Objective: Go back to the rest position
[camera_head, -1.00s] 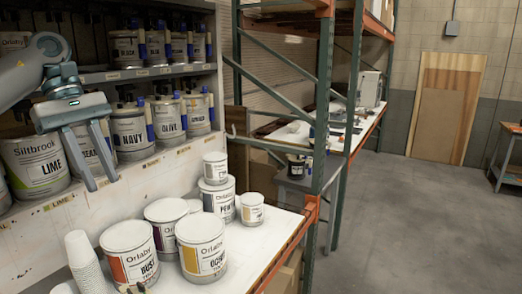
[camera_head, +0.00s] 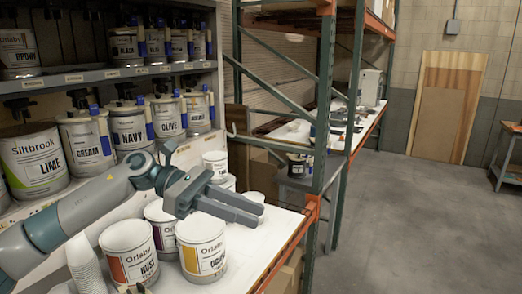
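My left arm comes in from the left, and its gripper (camera_head: 246,206) is above the white bench top, over the group of paint cans. The two fingers point right and are apart with nothing between them. The gripper hides parts of the cans behind it. A can with a purple label (camera_head: 162,228) is partly covered by my arm. The ochre-labelled can (camera_head: 202,250) and the rust-labelled can (camera_head: 130,254) stand in front of and below the gripper. My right gripper is not in view.
Colorant cans, such as lime (camera_head: 38,160), cream (camera_head: 86,142) and navy (camera_head: 131,128), stand on the rack shelf behind. A green upright (camera_head: 322,110) and an orange beam (camera_head: 290,248) edge the bench at right. The floor beyond is clear.

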